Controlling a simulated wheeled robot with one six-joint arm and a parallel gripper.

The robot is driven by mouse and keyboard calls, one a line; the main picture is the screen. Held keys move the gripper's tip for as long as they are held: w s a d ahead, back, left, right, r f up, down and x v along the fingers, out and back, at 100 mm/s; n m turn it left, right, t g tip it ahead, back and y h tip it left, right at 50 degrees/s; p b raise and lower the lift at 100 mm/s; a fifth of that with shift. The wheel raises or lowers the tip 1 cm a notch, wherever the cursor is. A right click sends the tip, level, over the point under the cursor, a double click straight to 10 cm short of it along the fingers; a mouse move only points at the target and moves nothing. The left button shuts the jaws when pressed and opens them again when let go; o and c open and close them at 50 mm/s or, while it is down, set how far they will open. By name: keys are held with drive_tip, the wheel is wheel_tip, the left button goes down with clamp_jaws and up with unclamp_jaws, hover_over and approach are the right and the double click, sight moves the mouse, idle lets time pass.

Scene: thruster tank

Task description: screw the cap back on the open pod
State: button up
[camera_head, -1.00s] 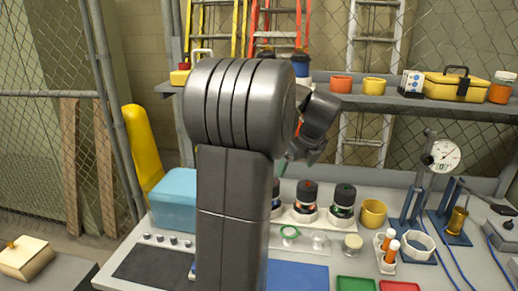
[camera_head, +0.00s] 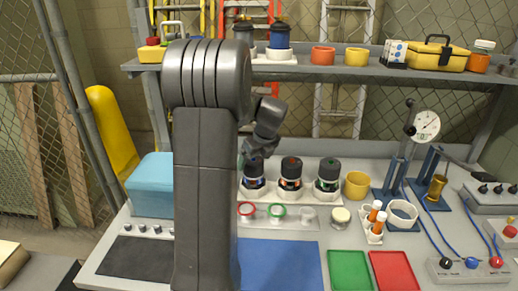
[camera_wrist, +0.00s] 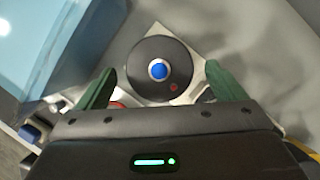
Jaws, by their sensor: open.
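Three dark pods stand in a white holder on the bench: the left pod (camera_head: 254,176), the middle pod with a red mark (camera_head: 290,174) and the right pod with a green mark (camera_head: 327,175). I cannot tell which pod is open. My gripper (camera_wrist: 158,80) is open and empty above a round black top with a blue centre (camera_wrist: 158,50), which shows between the green fingers. The head view partly hides the gripper behind my arm.
A blue box (camera_head: 150,185) stands left of my arm. A cream round piece (camera_head: 340,216), a yellow cup (camera_head: 356,185) and a holder with orange tubes (camera_head: 376,230) are to the right. Green (camera_head: 349,270) and red (camera_head: 394,271) trays lie in front. A shelf (camera_head: 330,73) runs behind.

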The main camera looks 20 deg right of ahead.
drive_tip(key=shift+x, duration=1.1)
drive_tip(key=c, duration=1)
drive_tip(key=shift+r, duration=0.1)
drive_tip(key=shift+m+p, duration=0.4)
drive_tip(key=shift+p, duration=0.1)
drive_tip(key=m+h+p, duration=0.2)
drive_tip(key=m+p, duration=0.1)
drive_tip(key=m, duration=0.1)
drive_tip(key=shift+a+m, duration=0.1)
drive_tip(key=shift+m, duration=0.2)
drive_tip(key=shift+p, duration=0.6)
drive_tip(key=shift+m+h+p, duration=0.3)
drive_tip(key=shift+m+p, duration=0.3)
drive_tip(key=shift+p, duration=1.7)
